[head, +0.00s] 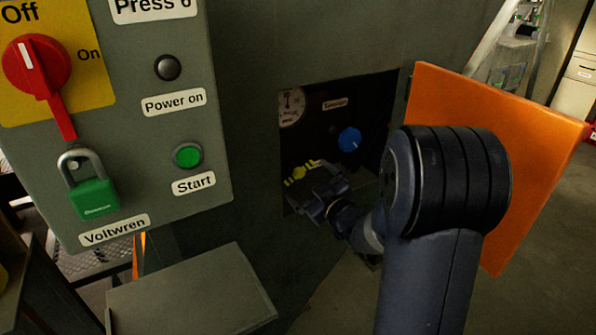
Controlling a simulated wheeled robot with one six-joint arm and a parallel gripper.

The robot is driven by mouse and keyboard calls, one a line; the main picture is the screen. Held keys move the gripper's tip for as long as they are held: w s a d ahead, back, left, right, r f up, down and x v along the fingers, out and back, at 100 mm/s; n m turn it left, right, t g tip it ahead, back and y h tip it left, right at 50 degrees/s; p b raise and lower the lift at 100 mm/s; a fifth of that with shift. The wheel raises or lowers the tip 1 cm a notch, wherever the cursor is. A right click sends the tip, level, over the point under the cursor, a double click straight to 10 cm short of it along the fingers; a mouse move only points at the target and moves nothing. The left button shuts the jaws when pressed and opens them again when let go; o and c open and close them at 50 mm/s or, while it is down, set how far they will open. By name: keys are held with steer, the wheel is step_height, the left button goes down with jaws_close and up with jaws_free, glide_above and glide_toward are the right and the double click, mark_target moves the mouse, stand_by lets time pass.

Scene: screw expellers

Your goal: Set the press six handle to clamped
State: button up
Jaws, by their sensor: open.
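The label "Press 6" (152,7) is at the top of the grey control panel. A dark recess in the machine holds a small yellow-marked part (297,174), which looks like the handle. A blue knob (349,139) and a round gauge (291,106) sit above it. My gripper (319,183) is open in the lower part of the recess, close to the yellow-marked part. Whether they touch, and how the handle is set, I cannot tell. My wrist and fingers hide part of the recess.
An orange door (530,135) stands open right of the recess, behind my arm. The panel carries a red switch (37,65), a green padlock (94,198) and a green start button (188,156). A grey box (190,295) juts out below. Floor shows at right.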

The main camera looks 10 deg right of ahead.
mark_target(300, 173)
steer(key=x, duration=0.5)
steer(key=shift+w+a, duration=0.1)
steer(key=shift+w, duration=0.1)
steer(key=shift+c, duration=0.6)
